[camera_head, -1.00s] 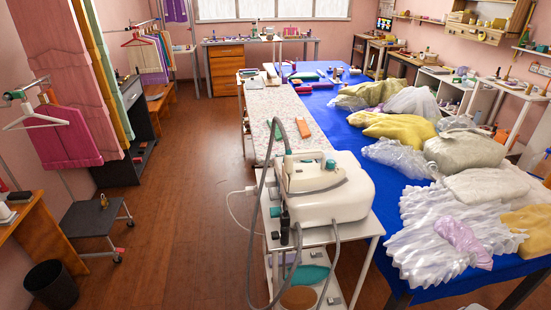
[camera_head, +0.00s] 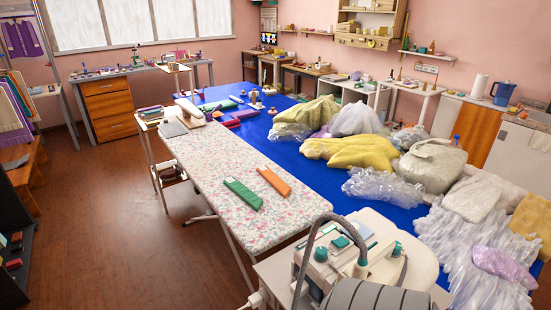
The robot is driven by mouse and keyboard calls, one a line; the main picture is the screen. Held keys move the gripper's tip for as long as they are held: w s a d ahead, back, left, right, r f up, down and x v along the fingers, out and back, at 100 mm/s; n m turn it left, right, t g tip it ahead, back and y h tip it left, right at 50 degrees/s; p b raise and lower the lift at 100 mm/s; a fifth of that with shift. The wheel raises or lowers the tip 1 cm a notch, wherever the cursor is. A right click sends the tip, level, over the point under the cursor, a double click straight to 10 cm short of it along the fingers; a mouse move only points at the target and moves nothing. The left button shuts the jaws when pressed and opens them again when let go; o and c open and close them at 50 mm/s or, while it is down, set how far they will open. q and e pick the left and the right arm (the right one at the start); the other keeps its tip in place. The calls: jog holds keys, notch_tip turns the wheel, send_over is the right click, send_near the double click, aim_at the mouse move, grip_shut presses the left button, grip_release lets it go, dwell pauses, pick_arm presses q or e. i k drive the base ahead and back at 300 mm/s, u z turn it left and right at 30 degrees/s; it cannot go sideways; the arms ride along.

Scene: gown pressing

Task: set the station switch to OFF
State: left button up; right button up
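The white steam station (camera_head: 422,262) is at the bottom centre-right, close to me. A white and teal iron (camera_head: 345,245) with a thick grey hose (camera_head: 303,255) appears to rest on top of it. I cannot make out the station switch or its setting. The lower part of the station is cut off by the frame and partly covered by a dark grey rounded part at the bottom edge, which may be mine. Neither of my grippers shows.
A floral ironing board (camera_head: 200,160) runs behind the station, carrying a green strip (camera_head: 243,194) and an orange strip (camera_head: 274,181). Open wooden floor (camera_head: 125,235) lies left of the board.

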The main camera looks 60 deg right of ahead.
aim_at(341, 242)
jog(key=i, duration=1.25)
jog(key=z, duration=5.6)
jog(key=k, duration=1.05)
jog(key=u, duration=1.5)
jog(key=i, duration=0.55)
